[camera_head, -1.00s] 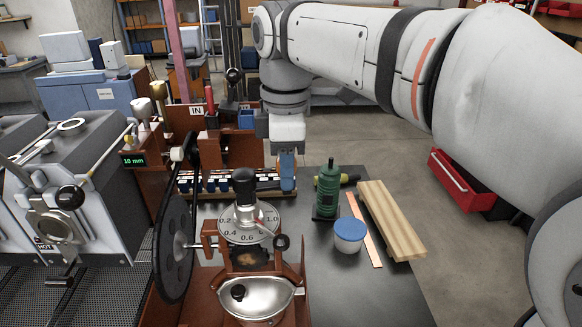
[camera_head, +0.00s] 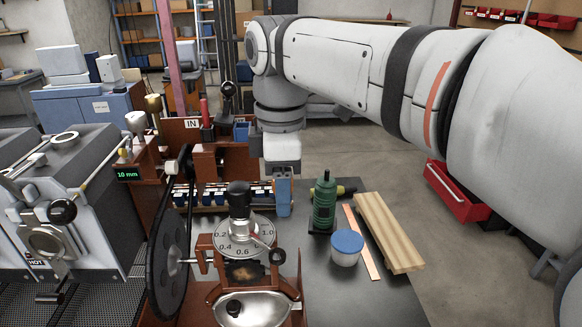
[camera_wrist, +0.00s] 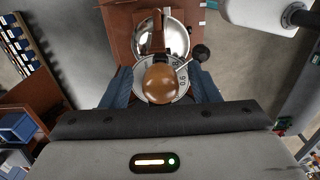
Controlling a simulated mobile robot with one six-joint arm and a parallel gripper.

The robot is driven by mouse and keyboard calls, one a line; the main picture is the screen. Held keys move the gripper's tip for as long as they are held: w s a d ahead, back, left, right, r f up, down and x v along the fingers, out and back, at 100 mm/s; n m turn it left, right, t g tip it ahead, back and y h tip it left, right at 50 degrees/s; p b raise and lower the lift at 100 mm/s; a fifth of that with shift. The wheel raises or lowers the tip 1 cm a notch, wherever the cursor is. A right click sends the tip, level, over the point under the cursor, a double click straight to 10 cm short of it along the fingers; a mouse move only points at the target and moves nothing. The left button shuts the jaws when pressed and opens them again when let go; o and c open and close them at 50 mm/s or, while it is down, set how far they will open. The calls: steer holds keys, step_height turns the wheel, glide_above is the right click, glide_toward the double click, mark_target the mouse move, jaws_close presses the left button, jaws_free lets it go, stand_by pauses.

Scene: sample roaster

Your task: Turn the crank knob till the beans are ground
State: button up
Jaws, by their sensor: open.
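The grinder stands on the bench, with a numbered dial (camera_head: 238,246), a black cylindrical knob (camera_head: 239,194) above it and a silver bowl (camera_head: 262,309) in front. A black wheel (camera_head: 166,262) with a crank arm is at its left. In the wrist view a round brown knob (camera_wrist: 160,84) shows over the dial (camera_wrist: 184,76). I cannot tell which part in the head view it is. My gripper (camera_head: 284,197) points down behind and right of the black knob. Its open fingers (camera_wrist: 161,86) flank the brown knob in the wrist view; contact is unclear.
A small lever with a black ball (camera_head: 277,257) sticks out right of the dial. A roaster (camera_head: 70,200) fills the left. The bench front right is clear.

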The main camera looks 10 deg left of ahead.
steer(key=shift+r, duration=0.1)
stand_by(0.3)
step_height(320, 180, up, 6)
steer(key=p, duration=0.4)
steer(key=shift+p, duration=0.3)
steer(key=shift+r, duration=0.95)
